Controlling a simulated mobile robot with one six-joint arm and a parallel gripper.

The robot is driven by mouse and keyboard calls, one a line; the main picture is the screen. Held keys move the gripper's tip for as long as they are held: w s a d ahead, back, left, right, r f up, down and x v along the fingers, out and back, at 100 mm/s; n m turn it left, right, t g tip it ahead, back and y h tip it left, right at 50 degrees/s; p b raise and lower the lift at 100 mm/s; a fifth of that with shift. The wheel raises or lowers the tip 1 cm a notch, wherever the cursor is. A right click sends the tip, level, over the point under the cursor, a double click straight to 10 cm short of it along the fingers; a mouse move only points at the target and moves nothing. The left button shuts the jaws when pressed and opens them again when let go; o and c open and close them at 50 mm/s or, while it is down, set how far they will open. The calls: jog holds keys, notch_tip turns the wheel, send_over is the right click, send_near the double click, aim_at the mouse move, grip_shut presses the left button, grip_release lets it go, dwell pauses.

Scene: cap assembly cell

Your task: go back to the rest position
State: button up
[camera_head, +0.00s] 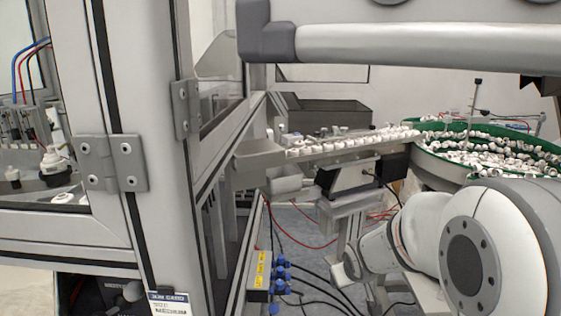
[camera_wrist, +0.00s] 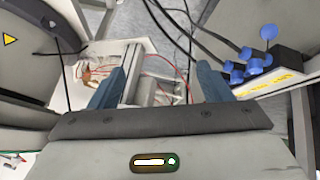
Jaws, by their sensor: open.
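My gripper (camera_wrist: 158,88) shows in the wrist view with its two blue-grey fingers spread apart and nothing between them. Beyond the fingers are cables, a pale metal post and the floor. In the head view my arm's white links fill the lower right, below and in front of the feeder track; the gripper's fingers cannot be made out there.
A feeder track (camera_head: 340,147) carries many white caps from a green-rimmed bowl (camera_head: 430,160) at the right. The machine's framed enclosure (camera_head: 165,150) stands at the left. A valve block (camera_head: 259,277) with blue fittings (camera_wrist: 262,57) and loose cables hangs low near my arm.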

jog(key=s+a+r+m+g+p, duration=0.1)
jog(key=s+r+p, duration=0.1)
jog(key=s+r, duration=0.3)
jog(key=s+r+m+g+p, duration=0.1)
jog(key=s+r+g+p, duration=0.1)
jog(key=s, duration=0.9)
jog(key=s+a+r+m+g+p, duration=0.1)
jog(key=s+r+p, duration=0.3)
jog(key=s+r, duration=0.3)
jog(key=shift+s+a+r+g+y, duration=0.3)
jog(key=shift+s+r+y, duration=0.05)
jog(key=shift+s+y, duration=0.1)
